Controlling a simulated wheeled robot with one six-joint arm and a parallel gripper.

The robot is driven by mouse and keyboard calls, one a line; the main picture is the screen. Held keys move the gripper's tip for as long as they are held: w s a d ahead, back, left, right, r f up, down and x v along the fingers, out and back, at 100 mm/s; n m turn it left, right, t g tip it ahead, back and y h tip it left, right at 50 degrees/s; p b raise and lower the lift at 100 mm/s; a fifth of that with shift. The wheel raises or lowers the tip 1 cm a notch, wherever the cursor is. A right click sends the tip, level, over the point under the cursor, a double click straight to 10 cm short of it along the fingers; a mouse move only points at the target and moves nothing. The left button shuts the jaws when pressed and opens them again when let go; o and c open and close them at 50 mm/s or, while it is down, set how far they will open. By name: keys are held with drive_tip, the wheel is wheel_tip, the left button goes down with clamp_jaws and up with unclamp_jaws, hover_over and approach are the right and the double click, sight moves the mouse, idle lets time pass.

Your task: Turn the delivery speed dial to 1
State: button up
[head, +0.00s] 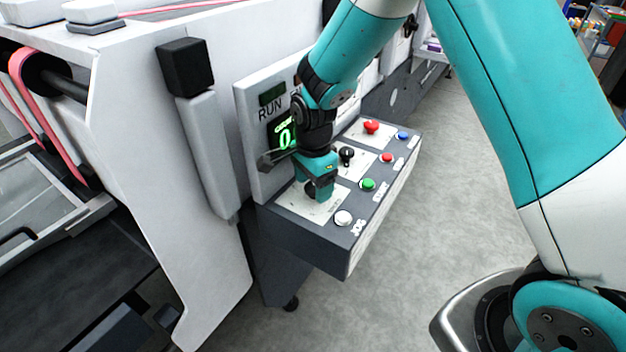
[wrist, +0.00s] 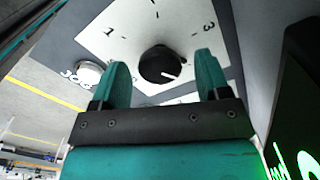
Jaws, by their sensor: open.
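The delivery speed dial is a round black knob (wrist: 160,65) with a white pointer line. It sits on a white scale plate (wrist: 135,22) with a 1 at upper left and a 3 at upper right in the wrist view. The pointer aims to the lower right there, away from the 1; the number it aims at is not readable. My gripper (wrist: 163,66) is open, one finger on each side of the knob, with visible gaps; whether it touches cannot be told. In the head view my gripper (head: 321,190) is over the plate and mostly hides the dial.
A white JOG button (head: 344,217), a green button (head: 368,184), red buttons and a black selector (head: 346,155) are close by on the dark console (head: 335,245). A green-lit display (head: 284,136) stands behind. Open floor lies to the right.

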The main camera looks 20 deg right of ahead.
drive_tip(key=shift+f, duration=0.1)
drive_tip(key=c, duration=0.9)
